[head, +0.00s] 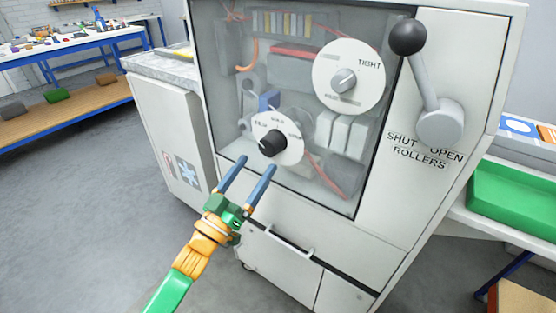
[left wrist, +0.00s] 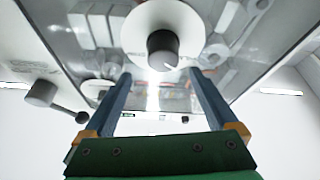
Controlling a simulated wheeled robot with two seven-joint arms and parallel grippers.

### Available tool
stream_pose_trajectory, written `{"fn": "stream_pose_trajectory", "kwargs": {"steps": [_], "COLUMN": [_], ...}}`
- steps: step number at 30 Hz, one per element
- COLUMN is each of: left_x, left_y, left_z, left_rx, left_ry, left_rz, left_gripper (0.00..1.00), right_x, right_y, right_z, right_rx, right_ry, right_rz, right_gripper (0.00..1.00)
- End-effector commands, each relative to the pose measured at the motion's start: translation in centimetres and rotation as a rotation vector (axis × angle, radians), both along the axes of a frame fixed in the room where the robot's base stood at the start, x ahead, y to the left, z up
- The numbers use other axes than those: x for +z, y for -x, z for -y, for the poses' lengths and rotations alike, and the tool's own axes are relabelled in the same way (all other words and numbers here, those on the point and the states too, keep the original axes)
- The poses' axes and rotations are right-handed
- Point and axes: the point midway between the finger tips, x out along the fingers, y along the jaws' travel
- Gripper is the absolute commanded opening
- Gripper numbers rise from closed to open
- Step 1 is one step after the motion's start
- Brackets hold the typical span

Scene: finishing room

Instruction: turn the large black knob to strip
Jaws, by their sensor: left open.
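The black knob (head: 271,143) sits in the middle of a white dial (head: 292,154) on the machine's clear front panel. Small words stand around the dial's upper edge, too small to read surely. A light mark shows on the knob, but I cannot tell which word it points at. My left gripper (head: 258,163) is open just in front of and below the knob, its two blue fingers pointing up at the dial. In the left wrist view the knob (left wrist: 162,46) shows beyond the gap between the open fingers (left wrist: 160,73), not gripped. My right gripper is not in view.
A second white dial (head: 364,65) with a grey knob, marked TIGHT, is above right. A lever with a black ball (head: 407,37) stands above the words SHUT, OPEN and ROLLERS. A handle bar (head: 275,240) is below. A green tray (head: 510,200) is at right. Floor at left is clear.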

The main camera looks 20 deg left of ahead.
Motion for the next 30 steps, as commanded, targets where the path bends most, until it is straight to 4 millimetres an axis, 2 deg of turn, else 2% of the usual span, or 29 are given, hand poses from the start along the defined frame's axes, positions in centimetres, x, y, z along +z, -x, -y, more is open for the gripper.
{"fn": "stream_pose_trajectory", "kwargs": {"steps": [3,9,18,20,28,30], "left_x": [1.3,2.3,2.4,2.4,2.4,2.4], "left_y": [-2.0,-5.1,-5.8,-5.8,-5.7,-5.7], "left_z": [0.7,1.6,1.8,1.8,1.8,1.8], "left_rx": [-0.001,0.002,0.002,0.002,0.003,0.002], "left_ry": [0.002,0.002,-0.001,-0.001,-0.001,-0.002], "left_rz": [0.004,-0.001,-0.005,-0.005,-0.006,-0.005], "left_gripper": [0.93,0.93,0.93,0.79,0.07,0.07], "right_x": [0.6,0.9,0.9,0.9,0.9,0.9], "right_y": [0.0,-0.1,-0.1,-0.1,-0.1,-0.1], "right_z": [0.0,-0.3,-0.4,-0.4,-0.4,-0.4], "right_rx": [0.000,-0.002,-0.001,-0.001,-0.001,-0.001], "right_ry": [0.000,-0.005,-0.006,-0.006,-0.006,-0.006], "right_rz": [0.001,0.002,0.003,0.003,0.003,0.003], "right_gripper": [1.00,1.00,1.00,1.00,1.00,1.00]}}
